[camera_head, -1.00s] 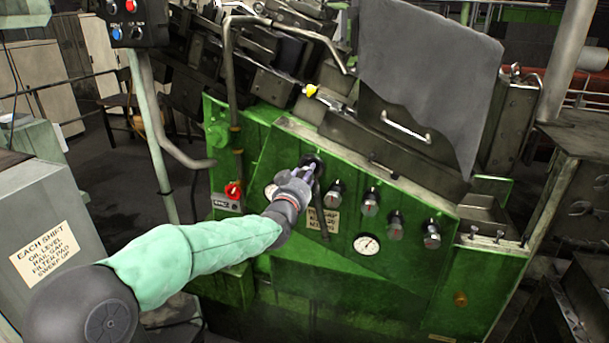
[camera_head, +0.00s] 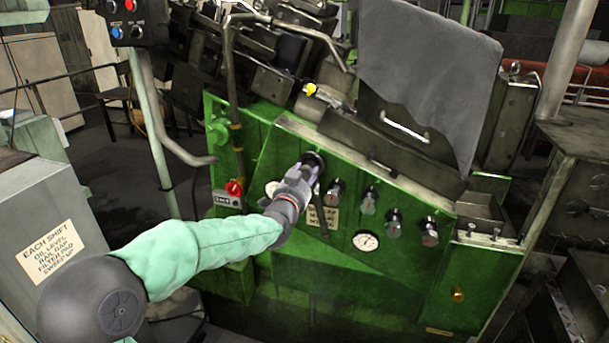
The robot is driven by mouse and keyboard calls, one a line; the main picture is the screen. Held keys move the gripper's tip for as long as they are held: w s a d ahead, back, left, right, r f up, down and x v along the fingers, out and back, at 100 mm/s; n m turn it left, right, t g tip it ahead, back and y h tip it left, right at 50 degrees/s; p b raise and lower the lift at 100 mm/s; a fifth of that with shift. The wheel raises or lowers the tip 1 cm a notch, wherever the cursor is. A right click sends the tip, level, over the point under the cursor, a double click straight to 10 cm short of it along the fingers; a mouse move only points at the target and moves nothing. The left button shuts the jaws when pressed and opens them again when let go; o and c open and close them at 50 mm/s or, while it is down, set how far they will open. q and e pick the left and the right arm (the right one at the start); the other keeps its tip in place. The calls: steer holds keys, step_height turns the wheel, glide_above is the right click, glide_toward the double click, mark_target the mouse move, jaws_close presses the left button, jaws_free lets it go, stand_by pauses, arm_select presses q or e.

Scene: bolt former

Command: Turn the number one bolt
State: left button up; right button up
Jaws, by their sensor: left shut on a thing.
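The green machine panel carries a slanted row of dark bolt-like knobs with metallic ends. My left gripper (camera_head: 309,168) is at the leftmost, uppermost one, the number one bolt (camera_head: 312,158), and is shut on it. The gripper hides most of that bolt, so how far it is turned cannot be seen. The other knobs run down to the right: a second (camera_head: 334,190), a third (camera_head: 369,200) and more beyond. My right gripper is not in view.
A round gauge (camera_head: 366,241) and a paper label (camera_head: 324,215) sit below the knobs. A red switch (camera_head: 234,188) is left of my gripper. A grey cabinet (camera_head: 60,195) stands at the left. A grey cloth (camera_head: 425,75) hangs above the panel.

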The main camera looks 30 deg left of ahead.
arm_select(q)
steer(key=shift+r, duration=0.15)
steer(key=o, duration=1.1)
steer(key=shift+o, duration=0.2)
steer(key=v, duration=1.2)
